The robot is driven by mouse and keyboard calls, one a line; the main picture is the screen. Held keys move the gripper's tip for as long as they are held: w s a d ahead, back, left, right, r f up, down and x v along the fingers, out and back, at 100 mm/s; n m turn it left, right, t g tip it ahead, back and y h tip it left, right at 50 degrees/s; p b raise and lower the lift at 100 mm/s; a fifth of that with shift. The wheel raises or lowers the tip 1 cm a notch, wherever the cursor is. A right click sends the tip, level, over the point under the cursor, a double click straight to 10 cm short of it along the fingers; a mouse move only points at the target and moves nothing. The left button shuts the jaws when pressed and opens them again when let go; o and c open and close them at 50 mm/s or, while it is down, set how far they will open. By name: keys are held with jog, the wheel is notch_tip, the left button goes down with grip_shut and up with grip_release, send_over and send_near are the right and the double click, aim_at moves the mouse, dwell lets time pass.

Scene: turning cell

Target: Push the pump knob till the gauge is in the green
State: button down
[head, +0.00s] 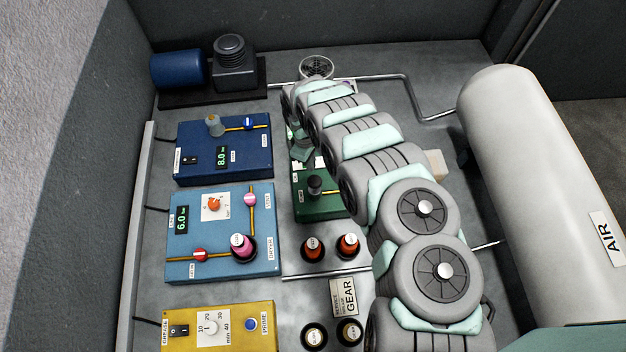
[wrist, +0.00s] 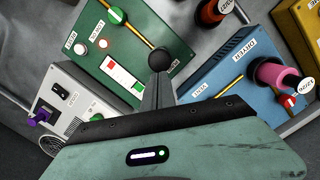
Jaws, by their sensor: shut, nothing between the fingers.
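The green box (wrist: 160,28) carries a round black knob (wrist: 159,59), which I take for the pump knob. Beside it is a white panel with red and green areas, apparently the gauge (wrist: 122,75); its reading is too small to tell. My gripper (wrist: 158,82) is shut and empty, its fingers pointing at the black knob. The fingertips overlap the knob's lower edge in the wrist view; I cannot tell whether they touch. In the head view the green box (head: 318,206) and black knob (head: 315,184) show left of my arm, which hides part of the box.
A white box (wrist: 70,98) with a purple knob (wrist: 40,117) is at left. A large air tank (head: 530,170) stands right in the head view.

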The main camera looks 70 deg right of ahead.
aim_at(313, 180)
jog(key=f+b, duration=0.1)
jog(key=f, duration=0.1)
jog(key=f+b, duration=0.3)
jog(key=f, duration=0.1)
jog(key=shift+s+a+f+b, duration=0.1)
jog(key=shift+s+f+b, duration=0.25)
jog(key=shift+b, duration=0.05)
jog(key=shift+f, duration=0.15)
